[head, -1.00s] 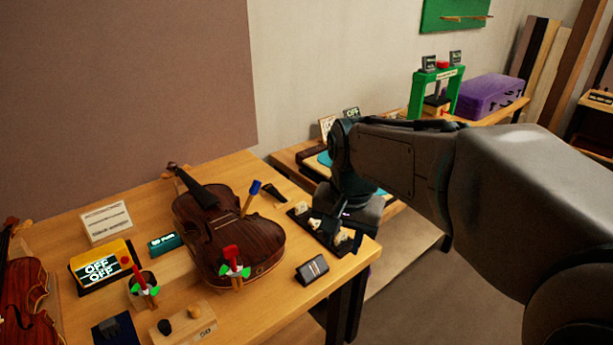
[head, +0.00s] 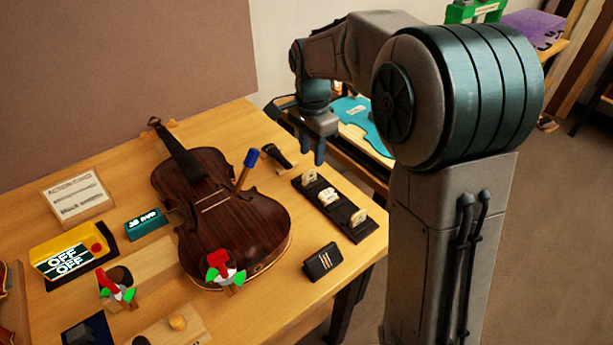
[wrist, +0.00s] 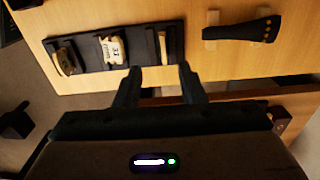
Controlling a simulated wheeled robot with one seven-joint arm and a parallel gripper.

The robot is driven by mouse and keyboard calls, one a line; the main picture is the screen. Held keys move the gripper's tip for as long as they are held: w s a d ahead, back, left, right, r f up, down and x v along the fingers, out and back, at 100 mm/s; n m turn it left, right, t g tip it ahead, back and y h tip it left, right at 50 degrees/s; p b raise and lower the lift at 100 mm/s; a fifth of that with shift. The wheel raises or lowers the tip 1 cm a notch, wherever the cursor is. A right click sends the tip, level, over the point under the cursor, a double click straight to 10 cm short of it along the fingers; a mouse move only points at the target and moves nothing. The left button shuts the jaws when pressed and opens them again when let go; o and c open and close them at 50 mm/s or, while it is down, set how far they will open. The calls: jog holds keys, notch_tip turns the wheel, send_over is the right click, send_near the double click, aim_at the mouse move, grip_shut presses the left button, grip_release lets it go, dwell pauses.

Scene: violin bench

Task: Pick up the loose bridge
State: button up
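Three pale bridges stand on a black rack near the right edge of the bench: a far one (head: 309,178), a middle one (head: 327,197) with dark markings, and a near one (head: 357,218). I cannot tell which is the loose bridge. In the wrist view the rack (wrist: 88,63) lies ahead, with the near bridge (wrist: 65,58) at left, the middle one (wrist: 113,48) and the far one (wrist: 163,45) seen edge-on. My gripper (wrist: 159,72) is open and empty, its fingers pointing toward the rack's far end. In the head view my gripper (head: 312,157) hangs just behind the far bridge, apart from it.
A dark tailpiece (head: 275,157) lies behind the rack, beside my gripper. A brown violin (head: 222,220) with a blue-handled tool fills the bench's middle. A small black block (head: 322,262) stands in front of the rack. A second bench lies beyond the right edge.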

aim_at(309, 172)
jog(key=shift+a+f, duration=0.15)
jog(key=shift+f, duration=0.45)
notch_tip(309, 172, down, 5)
jog(key=shift+a+f, duration=0.1)
jog(key=shift+c, duration=0.3)
grip_shut()
